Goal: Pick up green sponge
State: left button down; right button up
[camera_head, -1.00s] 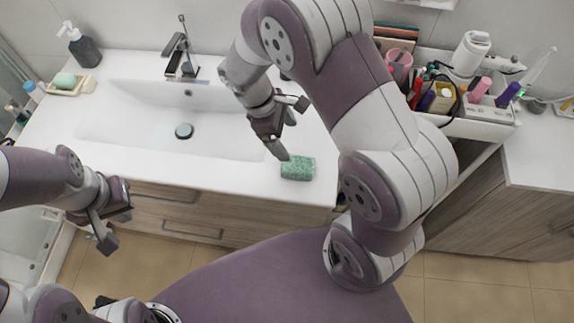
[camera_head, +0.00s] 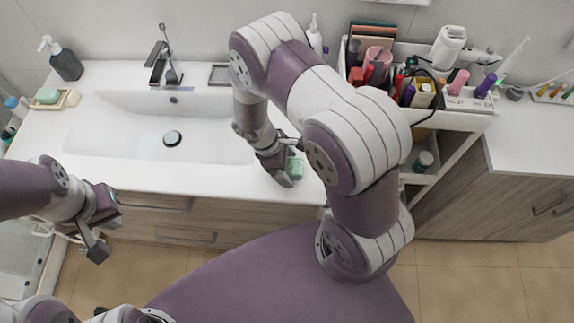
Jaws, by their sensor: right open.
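The green sponge (camera_head: 296,169) lies on the white counter to the right of the sink basin, near the counter's front edge. My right gripper (camera_head: 287,172) is at the sponge, pointing down, and hides its left part. Its jaws are open; whether a finger touches the sponge cannot be told. My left gripper (camera_head: 102,228) hangs in front of the counter at the left, away from the sponge, with its fingers apart and nothing between them.
The sink basin (camera_head: 130,130) with a dark faucet (camera_head: 160,62) lies to the left. A soap bar (camera_head: 47,96) on a dish and a dark pump bottle (camera_head: 66,62) stand at far left. A white cart (camera_head: 455,118) full of cosmetics stands right of my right arm.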

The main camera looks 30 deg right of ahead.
aim_at(294, 166)
jog(key=c, duration=0.9)
jog(key=shift+c, duration=1.3)
jog(key=shift+r, duration=0.1)
jog(key=r, duration=0.2)
jog(key=r+b, duration=0.1)
jog(key=r, duration=0.1)
jog(key=shift+s+r, duration=0.1)
jog(key=shift+s, duration=0.15)
jog(key=s+r+b, duration=0.1)
jog(key=s+r, duration=0.5)
jog(key=s, duration=0.5)
jog(key=shift+d+r, duration=0.35)
jog(key=shift+d, duration=0.05)
